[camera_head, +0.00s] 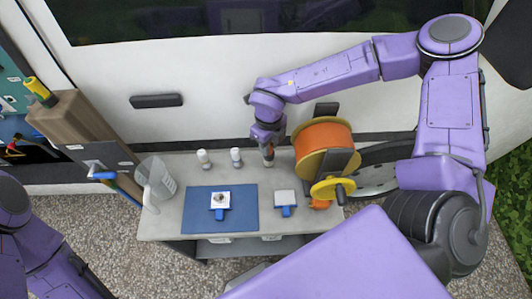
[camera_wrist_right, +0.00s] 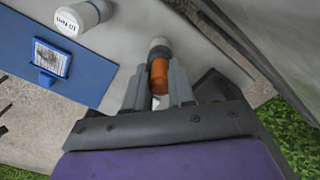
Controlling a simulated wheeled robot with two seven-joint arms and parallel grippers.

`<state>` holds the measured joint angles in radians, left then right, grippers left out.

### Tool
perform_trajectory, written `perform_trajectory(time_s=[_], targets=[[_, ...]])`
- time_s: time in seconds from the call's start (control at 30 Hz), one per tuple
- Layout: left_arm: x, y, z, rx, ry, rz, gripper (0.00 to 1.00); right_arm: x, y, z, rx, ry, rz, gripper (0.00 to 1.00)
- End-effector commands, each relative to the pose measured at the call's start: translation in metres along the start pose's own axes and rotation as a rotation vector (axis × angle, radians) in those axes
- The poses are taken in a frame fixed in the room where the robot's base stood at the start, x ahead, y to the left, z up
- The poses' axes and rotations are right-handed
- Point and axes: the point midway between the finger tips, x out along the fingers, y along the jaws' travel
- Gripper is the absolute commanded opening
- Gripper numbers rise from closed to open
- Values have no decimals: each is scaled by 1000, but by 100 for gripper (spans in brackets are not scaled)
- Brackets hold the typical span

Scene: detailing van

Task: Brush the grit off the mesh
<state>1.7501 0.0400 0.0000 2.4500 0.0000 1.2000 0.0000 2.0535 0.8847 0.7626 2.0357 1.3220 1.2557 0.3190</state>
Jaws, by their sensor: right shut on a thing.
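A small square mesh (camera_head: 219,199) with a blue handle and a dark brown patch of grit lies on the blue mat (camera_head: 246,222); it also shows in the right wrist view (camera_wrist_right: 52,58). My right gripper (camera_head: 268,144) is at the back of the bench, right of the white bottles and beside the reel. It is shut on an upright orange-brown handled thing with a pale grey end, apparently the brush (camera_wrist_right: 158,76). The brush is apart from the mesh, and its bristles cannot be made out. My left gripper is out of view; only part of that arm shows at lower left.
Two white bottles (camera_head: 236,158) stand behind the mat. A clear jug (camera_head: 155,181) stands at the bench's left end. A second blue-handled square (camera_head: 285,199), pale and clean-looking, lies right of the mat. A large orange reel (camera_head: 323,145) stands at the right.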

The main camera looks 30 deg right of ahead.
Motion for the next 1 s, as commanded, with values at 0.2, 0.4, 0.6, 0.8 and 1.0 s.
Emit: perform_trajectory(time_s=[0.2, 0.4, 0.6, 0.8, 1.0], targets=[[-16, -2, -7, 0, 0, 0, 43, -18, 0, 0, 0, 0, 0, 0], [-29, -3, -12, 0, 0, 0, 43, -32, 0, 0, 0, 0, 0, 0], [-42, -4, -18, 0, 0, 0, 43, -46, 0, 0, 0, 0, 0, 0], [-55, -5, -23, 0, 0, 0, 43, -60, 0, 0, 0, 0, 0, 0], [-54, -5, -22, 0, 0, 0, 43, -59, 0, 0, 0, 0, 0, 0]])
